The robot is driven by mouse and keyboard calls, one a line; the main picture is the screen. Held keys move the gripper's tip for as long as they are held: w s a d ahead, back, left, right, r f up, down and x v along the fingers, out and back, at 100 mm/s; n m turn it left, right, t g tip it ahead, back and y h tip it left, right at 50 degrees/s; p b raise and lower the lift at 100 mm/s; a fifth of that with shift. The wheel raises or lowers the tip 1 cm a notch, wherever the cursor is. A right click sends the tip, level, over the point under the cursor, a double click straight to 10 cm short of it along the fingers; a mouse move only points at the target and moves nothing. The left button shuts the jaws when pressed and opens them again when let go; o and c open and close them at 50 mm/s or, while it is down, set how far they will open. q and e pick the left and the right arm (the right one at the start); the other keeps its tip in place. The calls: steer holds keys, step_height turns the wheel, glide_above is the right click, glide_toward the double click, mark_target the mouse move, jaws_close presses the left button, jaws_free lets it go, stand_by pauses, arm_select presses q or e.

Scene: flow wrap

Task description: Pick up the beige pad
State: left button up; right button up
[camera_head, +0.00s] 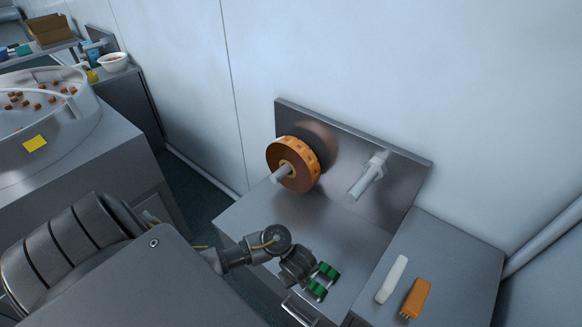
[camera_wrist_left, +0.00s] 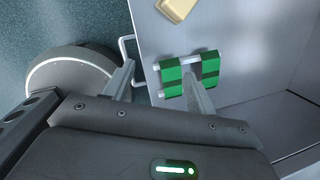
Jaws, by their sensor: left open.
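In the left wrist view, the gripper (camera_wrist_left: 190,76) is below the beige block in the picture. My right gripper is not in view.
An orange brush (camera_head: 416,299) lies close to the right of the pad. A brown and orange film roll (camera_head: 293,164) sits on a spindle behind my gripper, with an empty spindle (camera_head: 367,178) to its right. A handle (camera_wrist_left: 125,58) projects from the bench front.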

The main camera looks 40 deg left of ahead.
arm_select(q)
steer(key=w+a+r+m+y, duration=0.2)
steer(key=w+a+r+m, duration=0.2)
steer(key=a+m, duration=0.15)
steer(key=shift+n+t, duration=0.35)
steer(key=shift+t, duration=0.05)
steer(key=b+x, duration=0.5)
steer(key=shift+s+a+f, duration=0.1)
steer(key=shift+s+f, duration=0.05)
steer(key=shift+s, duration=0.2)
steer(key=shift+w+a+f, duration=0.1)
steer(key=b+x, duration=0.4)
steer(key=x, duration=0.1)
steer(key=shift+s+f+b, duration=0.15)
steer(key=shift+s+b, duration=0.05)
steer(key=shift+b, duration=0.1)
steer(key=c, duration=1.2)
